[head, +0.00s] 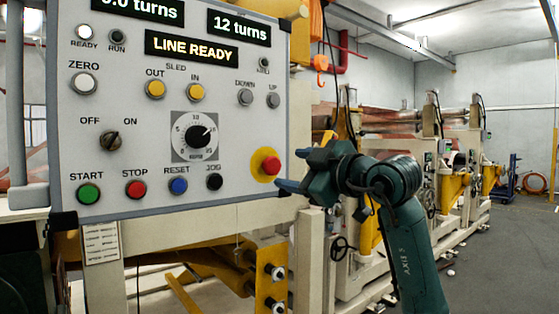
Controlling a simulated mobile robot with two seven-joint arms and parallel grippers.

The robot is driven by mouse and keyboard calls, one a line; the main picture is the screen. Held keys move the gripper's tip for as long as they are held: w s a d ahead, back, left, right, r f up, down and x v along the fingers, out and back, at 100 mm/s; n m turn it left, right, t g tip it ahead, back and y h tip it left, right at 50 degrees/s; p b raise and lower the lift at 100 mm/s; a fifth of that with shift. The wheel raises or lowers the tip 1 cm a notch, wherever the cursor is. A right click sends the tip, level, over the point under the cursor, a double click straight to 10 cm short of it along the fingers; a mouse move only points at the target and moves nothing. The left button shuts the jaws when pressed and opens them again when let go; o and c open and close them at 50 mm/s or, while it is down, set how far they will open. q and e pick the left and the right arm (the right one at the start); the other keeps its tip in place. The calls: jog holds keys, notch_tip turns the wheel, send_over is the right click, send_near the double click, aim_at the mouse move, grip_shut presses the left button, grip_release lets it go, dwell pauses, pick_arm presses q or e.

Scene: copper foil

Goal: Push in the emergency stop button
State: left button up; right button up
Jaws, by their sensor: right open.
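The emergency stop button (269,165) is a red mushroom knob on a yellow round base, at the lower right of the grey control panel (230,120). My right gripper (292,170) is just right of the button, at the panel's right edge, with its dark fingers pointing left toward it. The fingers are apart, with nothing between them. One finger is above the button's height and the other below. I cannot tell whether a finger touches the panel. My left gripper is out of view.
The panel also carries a green START button (88,193), a red STOP button (136,189), a dial (195,136) and a lit LINE READY display (191,49). Yellow rollers (205,268) sit below it. Cream machinery (450,190) stands behind my arm; open floor lies at right.

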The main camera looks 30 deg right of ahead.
aim_at(274, 166)
jog(key=w, duration=0.3)
jog(key=w+p, duration=0.1)
jog(key=w, duration=0.1)
jog(key=shift+a, duration=0.3)
